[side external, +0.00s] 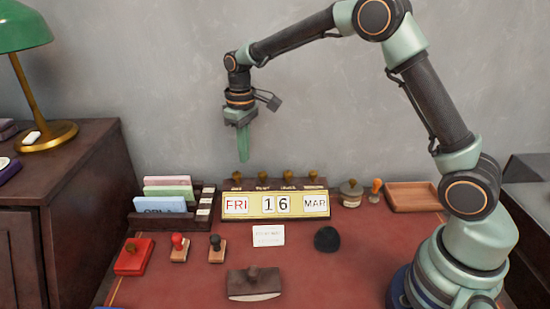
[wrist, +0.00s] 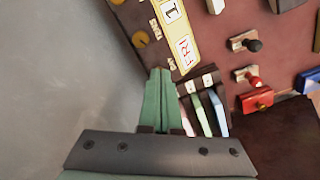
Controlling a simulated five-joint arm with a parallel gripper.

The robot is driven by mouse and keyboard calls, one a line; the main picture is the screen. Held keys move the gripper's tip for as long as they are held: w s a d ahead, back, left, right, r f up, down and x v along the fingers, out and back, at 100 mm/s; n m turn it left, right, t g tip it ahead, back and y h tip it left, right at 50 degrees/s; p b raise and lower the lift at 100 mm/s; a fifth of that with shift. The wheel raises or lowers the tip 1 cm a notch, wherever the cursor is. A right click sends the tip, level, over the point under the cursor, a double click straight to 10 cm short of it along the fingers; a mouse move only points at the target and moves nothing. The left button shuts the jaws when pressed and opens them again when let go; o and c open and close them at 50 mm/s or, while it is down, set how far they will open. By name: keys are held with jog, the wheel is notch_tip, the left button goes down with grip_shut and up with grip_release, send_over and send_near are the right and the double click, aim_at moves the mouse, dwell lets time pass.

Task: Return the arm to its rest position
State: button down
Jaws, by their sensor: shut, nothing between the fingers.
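My gripper (side external: 243,150) is shut and empty, with its green fingers pointing down. In the side external view it hangs in the air above and behind the desk items, left of the calendar's middle. In the wrist view the shut fingers (wrist: 160,75) point up the picture, between the calendar and the card holder. My arm is raised and reaches left from its base at the right of the desk. The perpetual calendar (side external: 275,205) reads FRI 16 MAR. It also shows tilted in the wrist view (wrist: 178,32). No fingers touch it.
A card holder (side external: 150,219) stands left of the calendar. A red stamp pad (side external: 133,257), stamps (side external: 180,247), a blotter (side external: 253,284), a white card (side external: 268,235) and a black object (side external: 327,239) lie in front. A wooden tray (side external: 412,197) is at back right. The air around my gripper is clear.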

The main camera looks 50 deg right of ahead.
jog(key=shift+r, duration=0.15)
jog(key=s+d+r+m+t, duration=0.1)
jog(key=s+r, duration=0.4)
jog(key=s, duration=0.5)
jog(key=s+d+r+m+t, duration=0.1)
jog(key=s+r+t, duration=0.3)
jog(key=s, duration=0.6)
jog(key=shift+s+d+r+m+t, duration=0.3)
jog(key=shift+r+m, duration=0.2)
jog(key=shift+r, duration=0.4)
